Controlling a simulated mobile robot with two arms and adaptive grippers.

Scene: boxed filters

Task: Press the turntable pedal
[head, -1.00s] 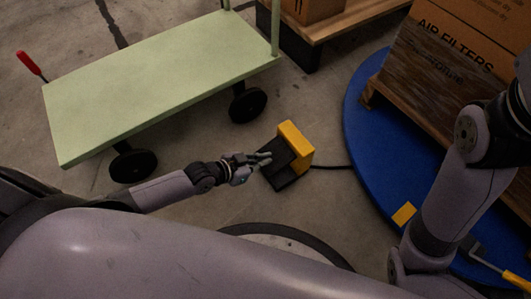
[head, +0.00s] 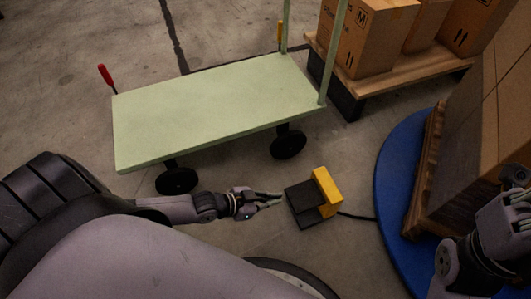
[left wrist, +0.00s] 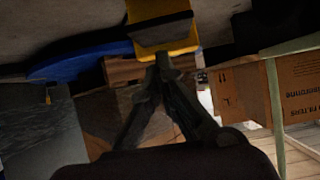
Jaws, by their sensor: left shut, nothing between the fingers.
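The turntable pedal (head: 303,203) is a black foot pedal with a yellow guard (head: 328,190) on its right side. It stands on the concrete floor, with a black cable running right to the blue turntable (head: 390,190). My left gripper (head: 280,199) is shut and empty. Its fingertips point right, just left of the pedal's edge in the head view; I cannot tell their height or whether they touch. In the left wrist view the closed fingertips (left wrist: 163,62) appear just below the yellow guard (left wrist: 165,38). My right arm is at the right edge, its fingers unclear.
A pale green cart (head: 215,112) with black wheels stands behind my left arm. A pallet of boxes (head: 375,40) is at the back right. Stacked boxes (head: 485,130) stand on a wooden pallet on the turntable. Bare floor lies around the pedal.

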